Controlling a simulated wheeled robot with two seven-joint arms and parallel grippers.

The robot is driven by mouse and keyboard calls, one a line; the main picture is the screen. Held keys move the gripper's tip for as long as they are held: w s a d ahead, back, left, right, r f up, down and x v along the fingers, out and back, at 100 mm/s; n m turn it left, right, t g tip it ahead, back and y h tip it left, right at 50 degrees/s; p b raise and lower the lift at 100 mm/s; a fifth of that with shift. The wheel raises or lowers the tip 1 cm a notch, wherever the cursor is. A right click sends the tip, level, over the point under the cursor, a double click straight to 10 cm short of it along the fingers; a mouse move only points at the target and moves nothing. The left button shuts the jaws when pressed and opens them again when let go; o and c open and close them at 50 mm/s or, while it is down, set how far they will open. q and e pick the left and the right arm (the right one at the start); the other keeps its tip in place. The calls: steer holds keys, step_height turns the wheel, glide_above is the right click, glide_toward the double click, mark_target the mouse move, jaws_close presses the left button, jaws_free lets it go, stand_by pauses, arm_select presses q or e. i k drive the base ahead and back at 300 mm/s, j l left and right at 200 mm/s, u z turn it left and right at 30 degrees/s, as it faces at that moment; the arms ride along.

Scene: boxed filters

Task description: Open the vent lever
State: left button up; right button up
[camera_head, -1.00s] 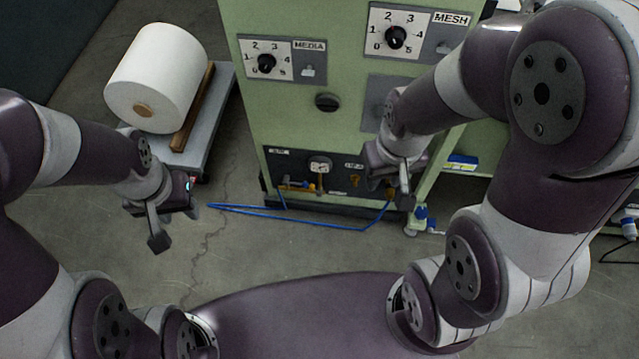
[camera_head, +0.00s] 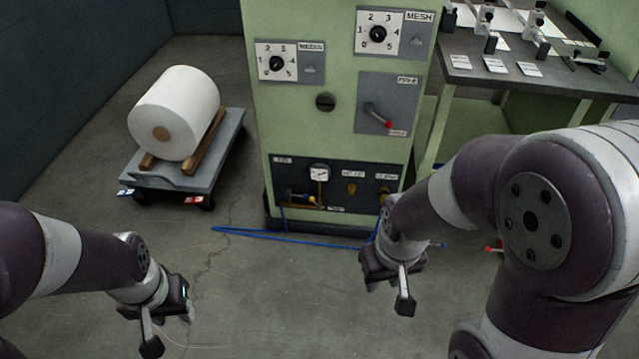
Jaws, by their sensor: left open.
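A lever with a red tip (camera_head: 379,117) slants down to the right on a grey plate (camera_head: 368,88) on the green machine. The plate's labels are too small to read. I cannot tell from the labels which is the vent lever. My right gripper (camera_head: 388,291) is below and in front of the machine, apart from both levers, its fingers apart and empty. My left gripper (camera_head: 170,328) is open and empty over the floor at lower left.
The green machine (camera_head: 300,119) also bears two dials, MEDIA (camera_head: 276,64) and MESH (camera_head: 378,33). A cart (camera_head: 176,180) with a white roll (camera_head: 176,112) stands left. A blue hose (camera_head: 290,238) lies on the floor before the machine. A workbench (camera_head: 519,78) stands right.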

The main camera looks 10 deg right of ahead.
mark_target(318, 206)
steer(key=i+j, duration=0.3)
steer(key=i, duration=0.25)
steer(key=i+j+z, duration=0.1)
steer(key=i+j, duration=0.2)
steer(key=i, duration=0.2)
steer(key=i+j, duration=0.35)
steer(key=i, duration=0.2)
steer(key=l+z, duration=0.05)
